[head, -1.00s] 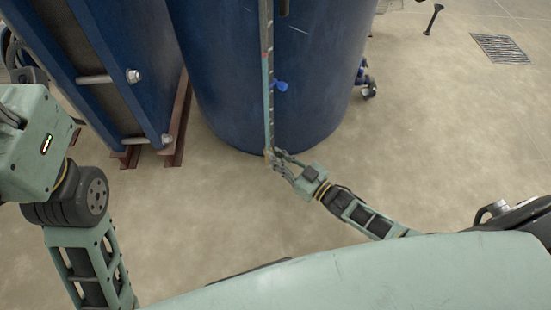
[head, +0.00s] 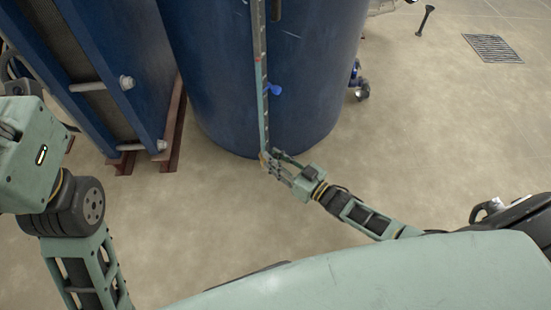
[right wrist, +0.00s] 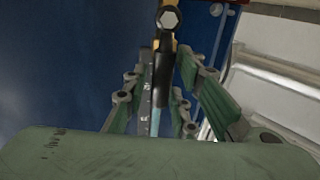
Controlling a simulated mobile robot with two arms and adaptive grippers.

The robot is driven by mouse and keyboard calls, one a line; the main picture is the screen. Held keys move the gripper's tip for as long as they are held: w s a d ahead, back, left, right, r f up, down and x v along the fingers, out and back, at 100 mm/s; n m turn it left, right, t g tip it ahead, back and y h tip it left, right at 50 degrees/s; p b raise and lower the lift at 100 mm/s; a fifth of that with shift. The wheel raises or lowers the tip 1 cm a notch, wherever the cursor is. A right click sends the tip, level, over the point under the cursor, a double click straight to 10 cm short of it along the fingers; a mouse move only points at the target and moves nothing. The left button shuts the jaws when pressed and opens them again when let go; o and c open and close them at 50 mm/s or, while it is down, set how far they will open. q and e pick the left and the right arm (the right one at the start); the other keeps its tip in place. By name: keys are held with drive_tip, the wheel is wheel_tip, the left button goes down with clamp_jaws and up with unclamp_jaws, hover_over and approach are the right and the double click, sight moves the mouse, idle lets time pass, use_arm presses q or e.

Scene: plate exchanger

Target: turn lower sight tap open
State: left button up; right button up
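The lower sight tap (right wrist: 169,20) shows at the top of the right wrist view, with a hex nut, yellowish parts and a black lever (right wrist: 163,75) hanging down. My right gripper (head: 268,160) is at the lower end of the sight gauge (head: 262,95) on the blue tank (head: 215,75). In the right wrist view its green fingers stand apart on either side of the lever, with gaps visible. In the head view the tap is too small and too covered by the gripper to make out. My left arm is at the left; its gripper does not show.
A blue plate exchanger (head: 100,60) on brown rails stands left of the tank. A floor grate (head: 492,48) lies at the far right. The floor around the tank's front is clear.

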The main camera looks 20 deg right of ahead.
drive_tip(key=shift+o, duration=0.7)
drive_tip(key=v, duration=1.2)
